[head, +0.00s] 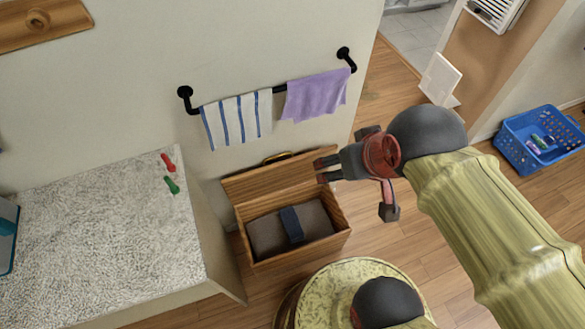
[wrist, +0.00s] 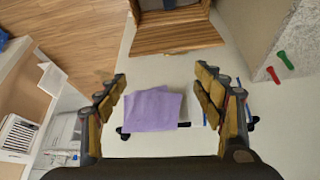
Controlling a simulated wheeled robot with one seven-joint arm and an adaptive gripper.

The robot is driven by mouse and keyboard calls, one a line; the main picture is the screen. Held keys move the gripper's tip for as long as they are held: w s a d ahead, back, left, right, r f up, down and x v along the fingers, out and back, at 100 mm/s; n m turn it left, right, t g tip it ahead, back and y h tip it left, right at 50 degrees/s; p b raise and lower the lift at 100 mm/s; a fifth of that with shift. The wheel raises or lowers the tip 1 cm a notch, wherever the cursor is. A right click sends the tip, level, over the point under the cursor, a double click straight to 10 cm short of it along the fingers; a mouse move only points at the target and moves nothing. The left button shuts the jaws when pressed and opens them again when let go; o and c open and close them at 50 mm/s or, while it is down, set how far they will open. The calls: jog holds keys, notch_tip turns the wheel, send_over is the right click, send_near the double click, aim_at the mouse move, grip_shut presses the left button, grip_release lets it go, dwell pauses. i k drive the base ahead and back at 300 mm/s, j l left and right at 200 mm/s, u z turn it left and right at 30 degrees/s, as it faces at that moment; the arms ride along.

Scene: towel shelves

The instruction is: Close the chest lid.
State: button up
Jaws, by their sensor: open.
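The wooden chest (head: 338,222) stands on the floor against the wall in the head view. Its lid (head: 265,181) is open, raised at the back toward the wall, with a brass-coloured handle at its upper edge. A grey-brown cloth and a dark blue item lie inside. My gripper (head: 325,170) is open and empty, and appears beside the lid's right end; whether it touches cannot be told. In the wrist view, the lid (wrist: 178,38) and part of the chest (wrist: 176,17) show at the top, beyond my open gripper (wrist: 160,85).
A wall rail holds a striped towel (head: 237,118) and a purple towel (head: 316,95) above the chest. A speckled counter (head: 100,235) with red and green items stands left. A blue basket (head: 520,160) sits right.

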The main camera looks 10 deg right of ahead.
aim_at(252, 185)
jog(key=l+z, duration=0.3)
jog(key=z, duration=0.15)
jog(key=l+z, duration=0.3)
jog(key=z, duration=0.2)
jog(key=l+z, duration=0.3)
jog(key=z, duration=0.15)
jog(key=i+l, duration=1.15)
jog(key=i+u, duration=0.6)
jog(key=u, duration=0.25)
jog(key=i+u, duration=0.4)
jog(key=i+l+u, duration=0.2)
jog(key=u, duration=0.2)
jog(key=i+l+u, duration=0.1)
jog(key=u, duration=0.35)
jog(key=i+l+u, duration=0.15)
jog(key=i+u, duration=0.15)
jog(key=u, duration=0.2)
jog(key=i+l+u, duration=0.15)
jog(key=u, duration=0.3)
jog(key=i+l+u, duration=0.1)
jog(key=l+u, duration=0.35)
jog(key=i+l+u, duration=0.1)
jog(key=u, duration=0.35)
jog(key=i+l+u, duration=0.1)
jog(key=l+u, duration=1.1)
jog(key=l, duration=0.2)
jog(key=i+l+u, duration=0.45)
jog(key=u, duration=0.15)
